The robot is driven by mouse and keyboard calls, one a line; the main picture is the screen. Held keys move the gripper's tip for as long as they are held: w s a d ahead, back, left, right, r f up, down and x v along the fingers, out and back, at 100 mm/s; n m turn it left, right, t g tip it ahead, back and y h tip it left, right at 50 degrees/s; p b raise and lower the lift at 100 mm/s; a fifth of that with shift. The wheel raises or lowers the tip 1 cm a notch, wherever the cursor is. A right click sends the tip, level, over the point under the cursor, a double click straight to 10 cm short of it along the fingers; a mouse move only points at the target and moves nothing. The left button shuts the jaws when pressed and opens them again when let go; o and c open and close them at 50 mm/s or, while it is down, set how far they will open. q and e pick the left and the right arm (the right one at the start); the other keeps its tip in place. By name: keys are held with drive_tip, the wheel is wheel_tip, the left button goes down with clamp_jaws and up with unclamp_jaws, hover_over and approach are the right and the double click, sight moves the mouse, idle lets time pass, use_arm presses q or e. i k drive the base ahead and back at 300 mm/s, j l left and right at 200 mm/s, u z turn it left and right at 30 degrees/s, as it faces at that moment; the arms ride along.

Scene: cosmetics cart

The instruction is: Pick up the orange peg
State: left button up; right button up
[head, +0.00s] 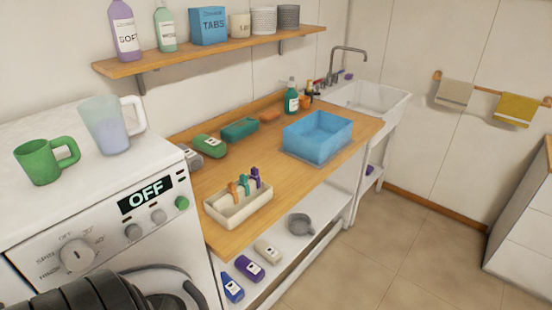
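The orange peg (233,188) stands upright in a cream holder (238,212) near the front edge of the wooden counter. It is the leftmost peg in the row; its lower part is hidden in the holder. A teal peg (244,183) and a purple peg (255,176) stand close beside it on the right.
A washing machine (100,212) adjoins the counter (206,228) on the left, with a green mug (38,162) and a translucent jug (104,126) on top. A blue basin (317,136) and a green bottle (291,99) stand farther back. A wall shelf (210,52) hangs above.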

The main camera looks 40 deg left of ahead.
sight(231, 186)
drive_tip(key=i, duration=0.75)
drive_tip(key=i+u, duration=0.1)
drive_tip(key=i, duration=0.65)
drive_tip(key=i+l+u, duration=0.1)
drive_tip(key=i, duration=0.65)
drive_tip(key=u, duration=0.5)
drive_tip(key=i+l+u, duration=0.1)
drive_tip(key=u, duration=0.9)
drive_tip(key=l+u, duration=0.1)
drive_tip(key=u, duration=0.85)
drive_tip(key=i+l, duration=0.05)
